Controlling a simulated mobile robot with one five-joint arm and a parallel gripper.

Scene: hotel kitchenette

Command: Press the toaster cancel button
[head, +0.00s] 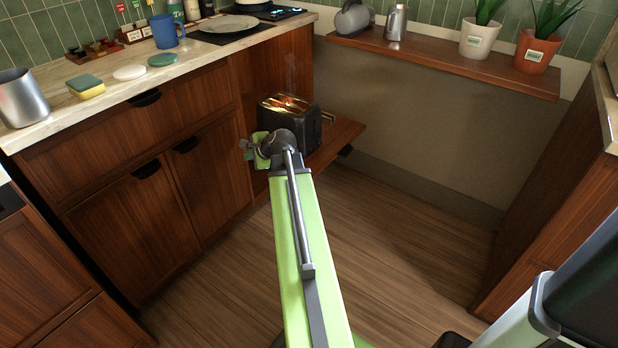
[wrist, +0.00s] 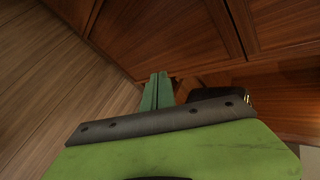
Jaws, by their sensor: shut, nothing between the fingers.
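The black toaster (head: 306,118) stands on a low pull-out wooden shelf (head: 341,135) beside the cabinet, with an orange glow and toast in its slots. The cancel button cannot be made out. My gripper (head: 246,146) is in front of the toaster and partly covers it in the head view; whether it touches cannot be told. In the wrist view my gripper's green fingers (wrist: 157,92) are together with nothing between them. A dark part of what looks like the toaster (wrist: 215,95) shows just right of the fingers, mostly hidden behind my gripper's body.
A wooden cabinet (head: 140,150) with dark handles stands left of the shelf. Its counter holds a metal cup (head: 22,98), a sponge (head: 86,86) and a blue mug (head: 165,31). The floor (head: 390,240) is clear.

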